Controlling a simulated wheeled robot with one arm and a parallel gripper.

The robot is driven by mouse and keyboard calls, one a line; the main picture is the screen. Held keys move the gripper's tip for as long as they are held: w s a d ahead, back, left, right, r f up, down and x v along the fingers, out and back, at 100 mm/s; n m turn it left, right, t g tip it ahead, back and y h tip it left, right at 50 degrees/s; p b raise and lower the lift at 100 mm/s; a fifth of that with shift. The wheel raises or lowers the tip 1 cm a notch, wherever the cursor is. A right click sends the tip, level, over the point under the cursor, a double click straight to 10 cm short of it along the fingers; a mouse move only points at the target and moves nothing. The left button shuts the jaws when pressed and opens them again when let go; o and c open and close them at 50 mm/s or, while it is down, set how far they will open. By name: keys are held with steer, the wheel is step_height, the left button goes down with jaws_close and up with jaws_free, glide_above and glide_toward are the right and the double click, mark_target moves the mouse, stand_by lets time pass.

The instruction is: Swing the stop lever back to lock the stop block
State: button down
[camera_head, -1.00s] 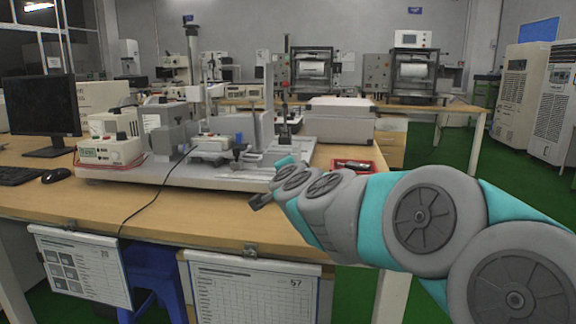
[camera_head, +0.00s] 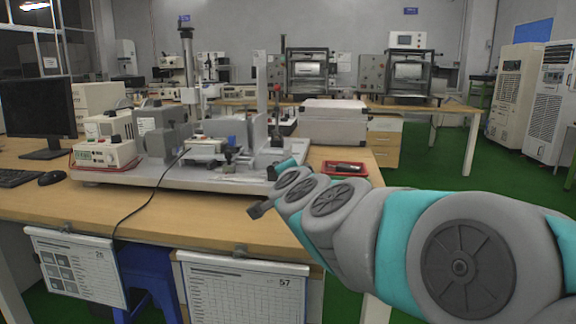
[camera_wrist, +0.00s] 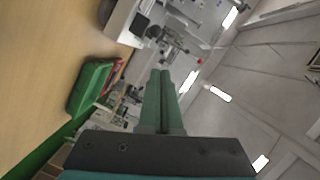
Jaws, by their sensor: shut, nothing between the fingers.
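The test rig (camera_head: 160,176) stands on the wooden bench, its grey base plate carrying a motor-like unit, a slide and small dark and blue fittings (camera_head: 228,155). A dark upright lever with a red part (camera_head: 277,88) stands at the rig's right end. I cannot tell for sure which parts are the stop lever and stop block. My gripper (camera_head: 257,210) is in front of the rig's right front corner, above the bench, apart from the rig. In the wrist view its green fingers (camera_wrist: 161,76) are shut together and empty; part of the rig (camera_wrist: 130,22) shows beyond, at upper left.
A red tray (camera_head: 361,170) with dark items lies right of the rig. A green box-like thing (camera_wrist: 88,90) shows at left in the wrist view. A monitor (camera_head: 38,108) stands at left. Clipboards (camera_head: 243,290) hang from the bench's front edge. The bench (camera_head: 150,208) before the rig is mostly clear.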

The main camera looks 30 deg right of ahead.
steer(key=shift+w+a+v, duration=0.1)
steer(key=shift+a+v, duration=0.15)
steer(key=shift+v, duration=0.85)
steer(key=shift+w+a+v, duration=0.1)
steer(key=shift+a+v, duration=0.1)
steer(key=shift+v, duration=0.95)
steer(key=shift+w, duration=0.1)
steer(key=a+f+n+g+y, duration=0.2)
steer(key=a+f+n+y, duration=0.7)
steer(key=a, duration=0.6)
steer(key=s+a+f+n+g, duration=0.45)
steer(key=s+a+f, duration=0.2)
steer(key=f, duration=0.25)
steer(key=s+d+f+n+g, duration=0.1)
steer(key=s+f+g, duration=0.2)
steer(key=s, duration=0.4)
steer(key=s+d+f+n+g+h, duration=0.1)
steer(key=s+f+g, duration=0.3)
steer(key=s, duration=0.4)
steer(key=s+d+f+n+g+h, duration=0.1)
steer(key=s+d+f+n+g, duration=0.1)
steer(key=s, duration=0.6)
step_height(320, 180, down, 2)
steer(key=shift+s+d+f+g, duration=0.2)
steer(key=shift+d+f+g, duration=0.1)
steer(key=shift+g, duration=0.45)
steer(key=shift+n, duration=0.25)
